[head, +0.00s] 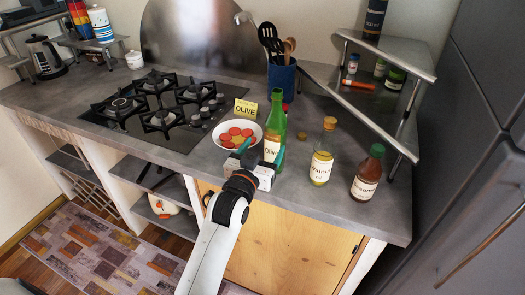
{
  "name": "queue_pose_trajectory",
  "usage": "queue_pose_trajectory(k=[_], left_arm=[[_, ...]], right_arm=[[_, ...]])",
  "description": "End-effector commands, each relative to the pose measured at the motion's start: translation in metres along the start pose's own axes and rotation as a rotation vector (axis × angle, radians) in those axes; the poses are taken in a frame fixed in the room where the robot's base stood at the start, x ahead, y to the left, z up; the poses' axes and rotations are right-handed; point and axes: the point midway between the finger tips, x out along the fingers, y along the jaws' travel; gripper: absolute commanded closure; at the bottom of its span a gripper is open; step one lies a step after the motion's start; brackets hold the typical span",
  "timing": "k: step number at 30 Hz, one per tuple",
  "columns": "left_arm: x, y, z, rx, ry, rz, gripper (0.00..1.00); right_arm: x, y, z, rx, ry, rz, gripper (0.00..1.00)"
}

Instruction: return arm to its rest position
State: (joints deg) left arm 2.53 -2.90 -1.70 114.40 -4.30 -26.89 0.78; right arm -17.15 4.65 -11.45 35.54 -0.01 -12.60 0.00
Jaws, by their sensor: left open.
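My left gripper (262,152) is open at the front edge of the counter, its two teal fingertips apart. The green bottle labelled olive (274,118) stands upright just beyond it. One fingertip overlaps the lower part of the bottle in the picture; I cannot tell whether they touch. The other fingertip shows in front of the white bowl (226,144) of red and yellow round pieces. The gripper body hides the bottle's base. My left arm reaches up from the bottom of the view. My right gripper is not in view.
The yellow olive sign (245,108) stands behind the bowl. A yellow bottle (322,152) and a brown bottle (367,173) stand to the right. The hob (160,105) is left, a blue utensil pot (281,77) behind. A corner shelf (385,48) stands at the back right.

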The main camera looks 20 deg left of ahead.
Motion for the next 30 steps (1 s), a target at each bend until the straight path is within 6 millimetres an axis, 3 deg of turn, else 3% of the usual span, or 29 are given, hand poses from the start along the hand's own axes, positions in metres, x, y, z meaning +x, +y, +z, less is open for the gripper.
queue_pose_trajectory(k=[12, 16, 20, 24, 30], left_arm=[[-0.001, 0.0, -0.001, 0.001, 0.004, 0.0, 0.25], [-0.016, 0.0, -0.024, 0.01, 0.095, -0.006, 0.25], [-0.066, 0.0, -0.079, 0.033, 0.344, -0.025, 0.25], [-0.14, 0.0, -0.131, 0.063, 0.646, -0.054, 0.25], [-0.217, 0.0, -0.165, 0.092, 0.923, -0.084, 0.25]], right_arm=[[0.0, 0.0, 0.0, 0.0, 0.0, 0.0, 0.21], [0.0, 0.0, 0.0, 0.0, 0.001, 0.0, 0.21], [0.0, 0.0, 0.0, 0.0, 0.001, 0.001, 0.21], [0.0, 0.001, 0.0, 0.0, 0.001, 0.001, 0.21], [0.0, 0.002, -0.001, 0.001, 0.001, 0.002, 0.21]])
